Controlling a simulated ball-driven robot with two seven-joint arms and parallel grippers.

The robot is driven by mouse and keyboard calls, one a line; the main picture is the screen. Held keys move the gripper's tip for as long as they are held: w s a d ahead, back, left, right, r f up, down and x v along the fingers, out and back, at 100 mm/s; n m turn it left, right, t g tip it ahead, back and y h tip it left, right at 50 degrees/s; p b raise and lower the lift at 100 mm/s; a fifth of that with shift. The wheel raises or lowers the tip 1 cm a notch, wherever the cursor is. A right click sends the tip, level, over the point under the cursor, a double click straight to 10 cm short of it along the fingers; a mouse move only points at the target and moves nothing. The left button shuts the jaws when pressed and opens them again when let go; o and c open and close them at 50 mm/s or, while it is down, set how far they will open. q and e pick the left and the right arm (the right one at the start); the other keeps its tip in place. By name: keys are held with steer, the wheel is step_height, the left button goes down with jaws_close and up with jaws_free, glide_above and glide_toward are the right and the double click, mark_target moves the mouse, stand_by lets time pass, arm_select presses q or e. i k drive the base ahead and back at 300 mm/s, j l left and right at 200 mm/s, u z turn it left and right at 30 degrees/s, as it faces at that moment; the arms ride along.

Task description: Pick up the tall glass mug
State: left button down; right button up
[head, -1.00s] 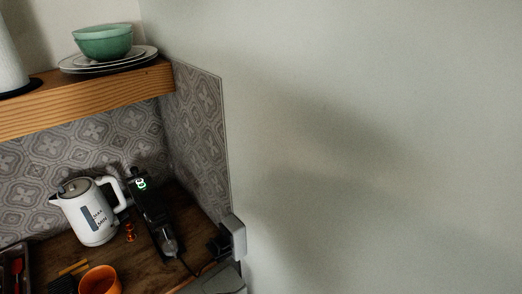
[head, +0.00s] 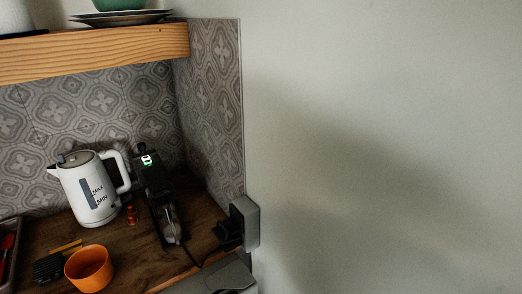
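I cannot make out a tall glass mug for certain. A greyish, glassy shape (head: 171,226) sits at the front foot of a slim black appliance (head: 150,185) with a lit green display. It may be a glass, but it is too small and dark to tell. The appliance stands on the wooden counter (head: 130,262) near the corner. Neither of my grippers is recognisable in the head view.
A white kettle (head: 88,190) stands left of the appliance. A small orange-brown item (head: 132,214) lies between them. An orange cup (head: 89,268) is near the front edge. A grey box (head: 245,222) with a dark plug is at the right wall. A wooden shelf (head: 90,52) overhangs.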

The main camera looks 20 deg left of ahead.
mark_target(173, 229)
steer(key=u, duration=1.3)
